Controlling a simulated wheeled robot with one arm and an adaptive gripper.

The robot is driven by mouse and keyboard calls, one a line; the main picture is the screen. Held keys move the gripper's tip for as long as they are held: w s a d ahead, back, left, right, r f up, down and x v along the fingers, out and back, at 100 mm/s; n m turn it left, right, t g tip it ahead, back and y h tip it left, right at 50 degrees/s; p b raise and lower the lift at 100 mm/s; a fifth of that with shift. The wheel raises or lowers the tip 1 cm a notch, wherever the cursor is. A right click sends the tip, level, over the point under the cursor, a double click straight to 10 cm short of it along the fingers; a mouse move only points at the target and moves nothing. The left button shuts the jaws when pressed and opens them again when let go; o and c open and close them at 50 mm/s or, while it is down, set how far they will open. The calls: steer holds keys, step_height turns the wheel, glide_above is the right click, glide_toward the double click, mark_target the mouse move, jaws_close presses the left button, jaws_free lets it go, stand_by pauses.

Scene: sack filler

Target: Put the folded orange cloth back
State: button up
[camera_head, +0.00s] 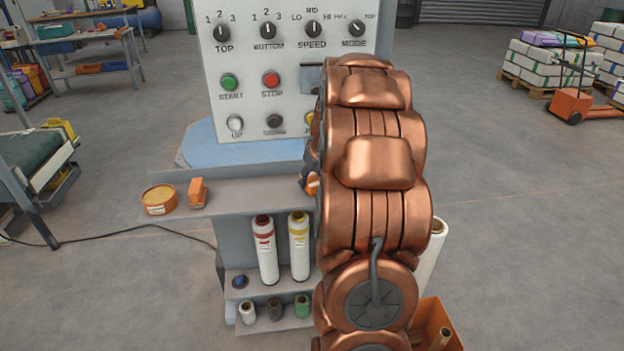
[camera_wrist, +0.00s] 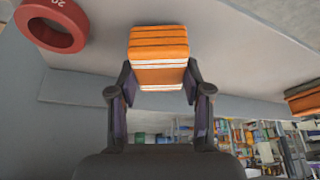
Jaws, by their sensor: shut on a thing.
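The folded orange cloth (camera_wrist: 158,45) has white stripes and shows in the wrist view between the fingertips of my gripper (camera_wrist: 160,84). My gripper is shut on it, with one finger at each side. The cloth lies against the pale ledge in that picture; I cannot tell whether it rests on it. In the head view my copper arm hides most of the gripper, and only a small orange and white bit of the cloth (camera_head: 313,184) shows at the arm's left edge, by the grey ledge (camera_head: 250,196).
A control panel (camera_head: 250,60) stands behind the ledge. A round orange tin (camera_head: 158,199) and an orange block (camera_head: 198,192) sit at the ledge's left. Rolls (camera_head: 265,250) stand on shelves below. A red ring (camera_wrist: 52,22) shows in the wrist view. The ledge's middle is clear.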

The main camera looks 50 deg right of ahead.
steer(key=shift+f, duration=0.45)
steer(key=shift+f, duration=0.15)
steer(key=o, duration=1)
